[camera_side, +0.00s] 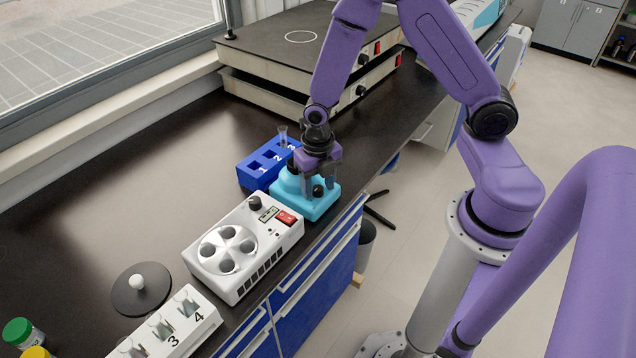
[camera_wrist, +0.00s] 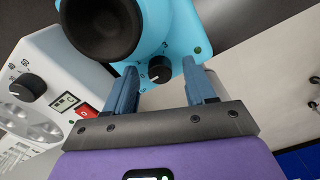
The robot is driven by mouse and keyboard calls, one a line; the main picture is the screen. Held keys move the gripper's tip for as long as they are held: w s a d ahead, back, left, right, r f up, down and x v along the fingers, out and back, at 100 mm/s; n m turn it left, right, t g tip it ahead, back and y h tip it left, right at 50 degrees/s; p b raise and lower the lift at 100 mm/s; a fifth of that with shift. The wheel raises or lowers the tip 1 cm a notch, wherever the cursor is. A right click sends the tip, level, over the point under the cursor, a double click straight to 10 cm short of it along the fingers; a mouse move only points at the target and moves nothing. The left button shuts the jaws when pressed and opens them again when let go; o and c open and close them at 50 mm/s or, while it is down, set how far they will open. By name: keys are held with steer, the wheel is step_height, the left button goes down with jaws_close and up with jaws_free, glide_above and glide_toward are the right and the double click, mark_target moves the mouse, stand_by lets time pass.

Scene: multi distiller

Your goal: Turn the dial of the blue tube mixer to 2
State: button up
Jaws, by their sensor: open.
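The blue tube mixer (camera_side: 318,207) is light blue and stands near the bench's front edge. In the wrist view, its body (camera_wrist: 172,22) has a black round cup on top. Its black dial (camera_wrist: 160,69) faces me, with a white pointer line and small printed numbers around it. A 3 is legible above the dial; I cannot tell which number the pointer marks. My gripper (camera_wrist: 161,72) is open, with one finger on each side of the dial. Contact with the dial is not clear. In the side view, my gripper (camera_side: 318,172) is down at the mixer and hides part of it.
A white centrifuge-like device (camera_side: 243,245) with a black knob and red switch stands close to the mixer. A dark blue numbered rack (camera_side: 255,177) holding a tube is behind it. A white rack (camera_side: 180,335) is at lower left. Flat hotplates (camera_side: 300,50) stand at the back.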

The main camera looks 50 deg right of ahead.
mark_target(318, 188)
jaws_close()
steer(key=shift+m, duration=1.5)
jaws_free()
step_height(318, 188, up, 17)
steer(key=shift+r, duration=0.2)
